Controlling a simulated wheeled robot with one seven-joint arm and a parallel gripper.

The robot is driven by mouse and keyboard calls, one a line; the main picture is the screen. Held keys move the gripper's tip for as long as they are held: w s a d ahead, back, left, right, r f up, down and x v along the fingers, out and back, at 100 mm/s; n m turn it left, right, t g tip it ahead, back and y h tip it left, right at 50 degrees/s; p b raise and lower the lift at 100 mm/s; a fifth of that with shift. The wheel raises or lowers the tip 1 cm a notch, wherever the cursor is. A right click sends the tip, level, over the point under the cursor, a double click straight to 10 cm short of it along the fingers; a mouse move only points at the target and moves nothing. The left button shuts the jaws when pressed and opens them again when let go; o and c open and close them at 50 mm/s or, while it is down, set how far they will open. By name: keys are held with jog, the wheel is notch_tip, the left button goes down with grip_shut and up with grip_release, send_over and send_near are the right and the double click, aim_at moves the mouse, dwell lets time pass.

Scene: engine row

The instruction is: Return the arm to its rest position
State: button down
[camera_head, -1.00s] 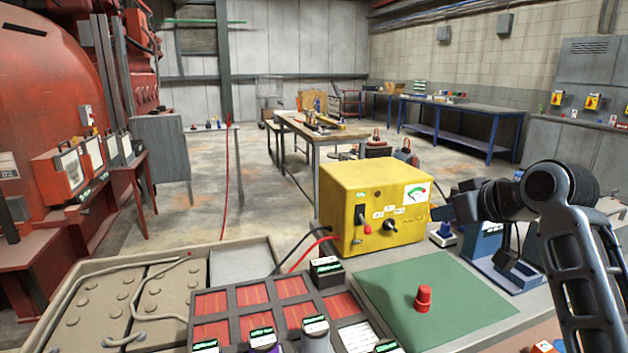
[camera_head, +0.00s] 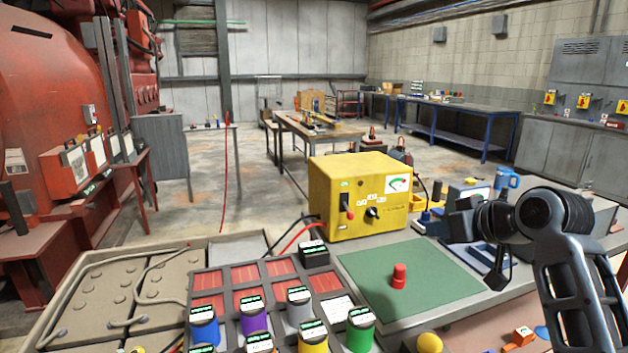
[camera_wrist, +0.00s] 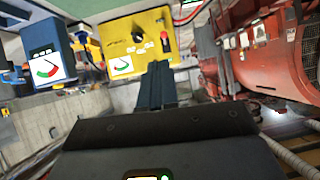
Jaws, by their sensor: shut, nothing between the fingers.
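My arm (camera_head: 572,270) stands at the right of the head view, bent at a dark round joint above the bench. My gripper (camera_head: 450,224) points left, beside the right side of the yellow meter box (camera_head: 350,218) in the picture. In the wrist view the fingers (camera_wrist: 157,80) are together, with nothing between them. They point towards the yellow box (camera_wrist: 140,45), which appears turned there. I cannot tell the gap between fingertips and box.
A green mat (camera_head: 420,290) bears a red knob (camera_head: 399,276). A blue mug (camera_head: 507,180) and blue-grey devices lie behind my arm.

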jog(key=s+a+f+m+t+h, duration=0.1)
jog(key=s+a+f+m, duration=0.15)
jog(key=s+f, duration=0.75)
jog(key=s+a+f+m+t+h, duration=0.1)
jog(key=s+a+f+m, duration=0.15)
jog(key=s+f, duration=0.65)
jog(key=s+d+t+h, duration=0.1)
jog(key=s+d+h, duration=0.15)
jog(key=s, duration=2.55)
jog(key=s+r+n+t, duration=0.1)
jog(key=s+r, duration=0.7)
jog(key=s, duration=0.1)
notch_tip(320, 180, down, 10)
jog(key=b, duration=0.9)
jog(key=shift+w+b, duration=0.3)
jog(key=shift+b, duration=0.1)
